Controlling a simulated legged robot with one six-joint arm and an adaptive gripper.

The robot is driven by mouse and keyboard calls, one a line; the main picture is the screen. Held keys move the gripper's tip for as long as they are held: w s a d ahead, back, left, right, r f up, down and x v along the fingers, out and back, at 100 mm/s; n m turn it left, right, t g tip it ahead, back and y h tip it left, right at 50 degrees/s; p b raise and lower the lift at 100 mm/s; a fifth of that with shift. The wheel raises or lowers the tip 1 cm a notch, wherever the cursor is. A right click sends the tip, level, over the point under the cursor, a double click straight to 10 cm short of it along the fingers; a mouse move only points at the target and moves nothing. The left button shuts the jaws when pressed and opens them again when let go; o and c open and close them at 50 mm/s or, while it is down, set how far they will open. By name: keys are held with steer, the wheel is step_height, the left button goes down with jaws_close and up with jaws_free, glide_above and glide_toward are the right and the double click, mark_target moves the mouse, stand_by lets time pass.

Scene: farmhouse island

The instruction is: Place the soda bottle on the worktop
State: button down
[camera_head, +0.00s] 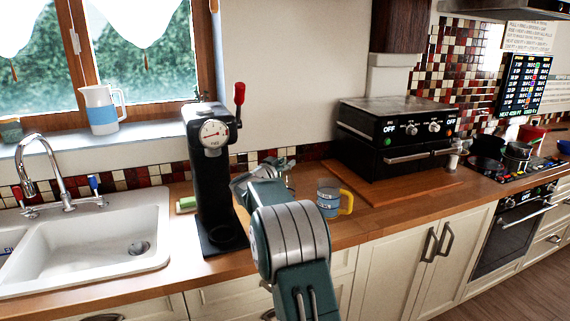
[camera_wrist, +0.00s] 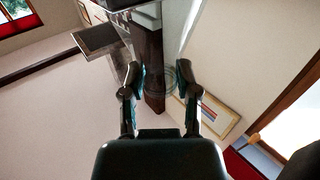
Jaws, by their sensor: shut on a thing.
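In the head view my gripper (camera_head: 278,166) is over the wooden worktop (camera_head: 375,224), between the black coffee machine and the glass mug, partly hidden by my arm. In the wrist view my gripper (camera_wrist: 157,78) has its two fingers on either side of a faint, clear, round outline, which seems to be the soda bottle (camera_wrist: 158,84). The bottle is see-through and hard to make out. In the head view it is mostly hidden behind my arm, so I cannot tell whether it touches the worktop.
The black coffee machine (camera_head: 211,185) stands close on the left. A glass mug with a yellow handle (camera_head: 329,198) stands just right of my arm. A black oven (camera_head: 398,135) sits on a wooden board behind it. The white sink (camera_head: 95,243) is far left. Bare worktop lies right of the mug.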

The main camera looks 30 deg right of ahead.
steer(key=shift+c, duration=1.8)
jaws_free()
steer(key=shift+f, duration=0.1)
steer(key=shift+s+a, duration=0.1)
steer(key=shift+a, duration=0.2)
steer(key=v, duration=1.1)
steer(key=shift+a, duration=0.25)
steer(key=shift+s, duration=0.1)
